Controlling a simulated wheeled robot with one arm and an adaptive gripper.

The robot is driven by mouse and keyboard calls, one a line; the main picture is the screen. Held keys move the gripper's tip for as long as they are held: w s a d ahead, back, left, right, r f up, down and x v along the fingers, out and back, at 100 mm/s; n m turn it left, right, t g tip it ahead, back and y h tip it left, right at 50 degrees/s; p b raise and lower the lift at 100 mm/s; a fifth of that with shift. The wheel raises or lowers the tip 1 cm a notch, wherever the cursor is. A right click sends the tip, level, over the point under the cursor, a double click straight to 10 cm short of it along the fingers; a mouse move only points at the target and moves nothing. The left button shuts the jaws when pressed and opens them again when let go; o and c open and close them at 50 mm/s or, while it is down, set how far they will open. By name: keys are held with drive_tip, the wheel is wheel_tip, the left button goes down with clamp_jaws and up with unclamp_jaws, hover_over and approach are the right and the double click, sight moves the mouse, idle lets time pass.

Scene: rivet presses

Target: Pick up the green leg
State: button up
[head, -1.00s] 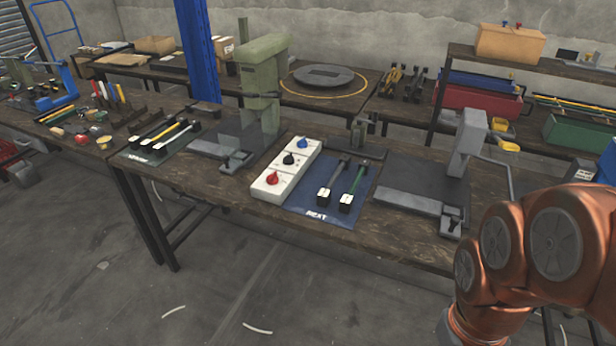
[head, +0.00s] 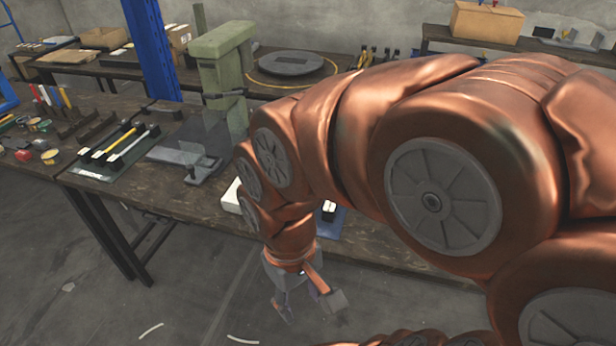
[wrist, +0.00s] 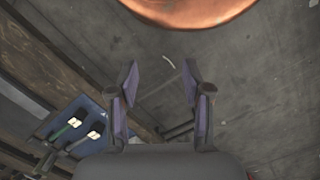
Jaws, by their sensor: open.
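The green leg (wrist: 60,131) lies on the blue mat (wrist: 91,104) at the left of the wrist view, beside a second, dark leg (wrist: 88,140). Both have white labels at one end. In the head view my arm hides most of the mat; one leg's black and white end (head: 328,210) shows beneath it, and I cannot tell which leg it is. My gripper (head: 310,306) hangs in front of the table edge, over the floor, apart from both legs. In the wrist view its fingers (wrist: 160,78) are spread and empty.
The wooden table (head: 385,262) has its front edge close behind my gripper. A green press (head: 222,65) and a dark mat with several legs (head: 112,155) stand to the left. A white control box (head: 231,197) is mostly hidden by my arm. The floor in front is clear.

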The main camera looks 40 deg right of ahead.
drive_tip(key=w+d+f+m+t+h+b, duration=0.15)
drive_tip(key=w+d+b, duration=0.35)
drive_tip(key=w, duration=0.5)
drive_tip(key=w+d+f+m+t+b, duration=0.25)
drive_tip(key=w+d, duration=0.45)
drive_tip(key=w, duration=0.4)
drive_tip(key=w+d+f+m+b, duration=0.1)
drive_tip(key=w+d, duration=0.1)
drive_tip(key=d, duration=0.2)
drive_tip(key=w+d+f+m+b, duration=0.1)
drive_tip(key=w+d, duration=0.1)
drive_tip(key=d, duration=0.1)
drive_tip(key=w+d+f+m+b, duration=0.1)
drive_tip(key=w+d, duration=0.1)
drive_tip(key=d, duration=0.2)
drive_tip(key=shift+w+d+h+b, duration=0.3)
drive_tip(key=shift+h+b, duration=0.05)
drive_tip(key=shift+b, duration=0.05)
drive_tip(key=d+f+m, duration=0.1)
drive_tip(key=d, duration=0.3)
drive_tip(key=w+d+f+m+b, duration=0.1)
drive_tip(key=d, duration=0.3)
drive_tip(key=d+f+m+h+b, duration=0.1)
drive_tip(key=d, duration=0.3)
drive_tip(key=shift+w+f+m, duration=0.25)
drive_tip(key=shift+f+m, duration=0.1)
drive_tip(key=shift+m, duration=0.05)
drive_tip(key=shift+p+x, duration=0.4)
drive_tip(key=shift+x, duration=3.4)
drive_tip(key=shift+s, duration=0.2)
